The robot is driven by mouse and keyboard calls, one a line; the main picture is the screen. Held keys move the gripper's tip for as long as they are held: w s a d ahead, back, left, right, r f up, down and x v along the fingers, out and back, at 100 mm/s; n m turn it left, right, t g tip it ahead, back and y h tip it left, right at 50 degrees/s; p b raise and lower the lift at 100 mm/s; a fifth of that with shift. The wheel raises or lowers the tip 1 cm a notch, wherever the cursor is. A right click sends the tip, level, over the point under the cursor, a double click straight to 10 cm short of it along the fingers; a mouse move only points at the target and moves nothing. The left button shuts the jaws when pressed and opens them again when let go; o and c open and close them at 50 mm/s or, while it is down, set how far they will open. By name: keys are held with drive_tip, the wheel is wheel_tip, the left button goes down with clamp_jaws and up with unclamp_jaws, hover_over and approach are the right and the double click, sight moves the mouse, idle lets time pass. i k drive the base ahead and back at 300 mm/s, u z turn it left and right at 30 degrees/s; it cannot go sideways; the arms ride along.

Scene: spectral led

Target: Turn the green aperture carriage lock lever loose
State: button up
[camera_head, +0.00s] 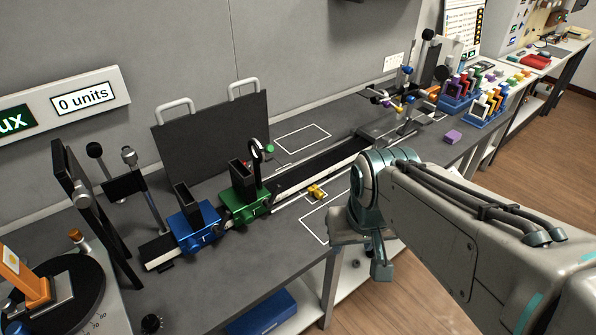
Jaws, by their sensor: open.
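The green aperture carriage (243,203) sits on the dark rail, with a black upright holder and a round black-rimmed aperture on it. Its lock lever is too small to make out clearly on the front side. A small green knob (270,148) stands behind the carriage; I cannot tell what it is joined to. My gripper (362,248) is partly in view at the end of my arm. It is right of the carriage, near the bench's front edge, apart from it and empty as far as I can see. The jaws are open.
A blue carriage (194,229) stands left on the same rail (320,168). A small yellow piece (317,192) lies by the rail, between the green carriage and my gripper. A black panel (213,135) stands behind. A purple block (453,137) lies farther right.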

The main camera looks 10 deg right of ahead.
sight(268, 204)
drive_tip(key=z, duration=1.65)
drive_tip(key=k, duration=0.75)
drive_tip(key=u, duration=1.55)
drive_tip(key=i, duration=0.5)
drive_tip(key=z, duration=0.05)
